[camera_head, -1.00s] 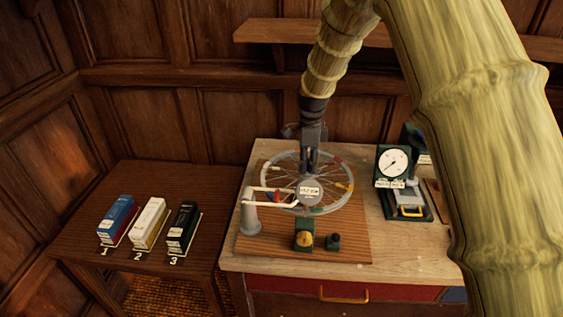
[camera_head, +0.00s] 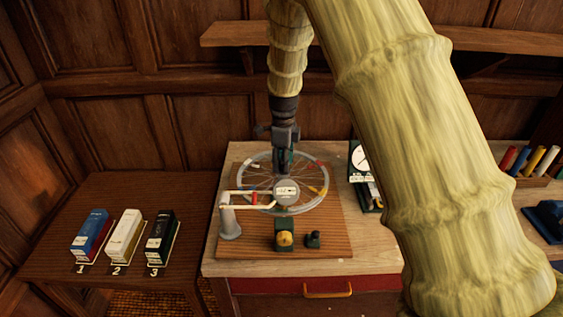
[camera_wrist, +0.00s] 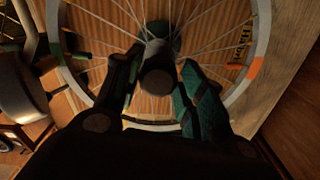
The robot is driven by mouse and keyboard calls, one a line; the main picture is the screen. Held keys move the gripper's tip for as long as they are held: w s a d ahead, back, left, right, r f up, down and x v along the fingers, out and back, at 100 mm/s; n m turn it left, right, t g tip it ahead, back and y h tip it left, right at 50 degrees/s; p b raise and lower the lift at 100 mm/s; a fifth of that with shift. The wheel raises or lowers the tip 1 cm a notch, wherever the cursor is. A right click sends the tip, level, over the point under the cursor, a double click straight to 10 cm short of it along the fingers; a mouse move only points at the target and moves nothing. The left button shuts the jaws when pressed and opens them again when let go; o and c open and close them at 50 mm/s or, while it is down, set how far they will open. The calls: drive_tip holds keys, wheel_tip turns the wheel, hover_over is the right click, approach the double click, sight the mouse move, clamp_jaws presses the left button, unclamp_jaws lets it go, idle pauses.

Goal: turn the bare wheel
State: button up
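The bare wheel (camera_head: 240,180) is a spoked rim without a tyre, with coloured marks, lying flat over a wooden board. It also shows in the wrist view (camera_wrist: 262,38). My gripper (camera_head: 284,172) points down over the wheel's middle. In the wrist view my gripper (camera_wrist: 160,72) has its two fingers apart, one each side of a dark round hub end (camera_wrist: 157,83). I cannot tell whether they touch it. A round grey disc with a white label (camera_head: 286,190) partly hides the hub in the head view.
A grey post (camera_head: 229,222) with a pale bent arm stands at the wheel's left. A green block with a brass knob (camera_head: 284,238) and a small dark knob (camera_head: 312,239) sit in front. A dial gauge (camera_head: 360,162) is partly hidden by my arm. Numbered boxes (camera_head: 125,232) stand on the left table.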

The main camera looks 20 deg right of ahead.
drive_tip(key=o, duration=0.3)
drive_tip(key=shift+w+r, duration=0.2)
drive_tip(key=shift+r, duration=0.15)
drive_tip(key=shift+o, duration=0.2)
drive_tip(key=shift+s+f, duration=0.15)
drive_tip(key=shift+f, duration=0.1)
wheel_tip(320, 180, up, 12)
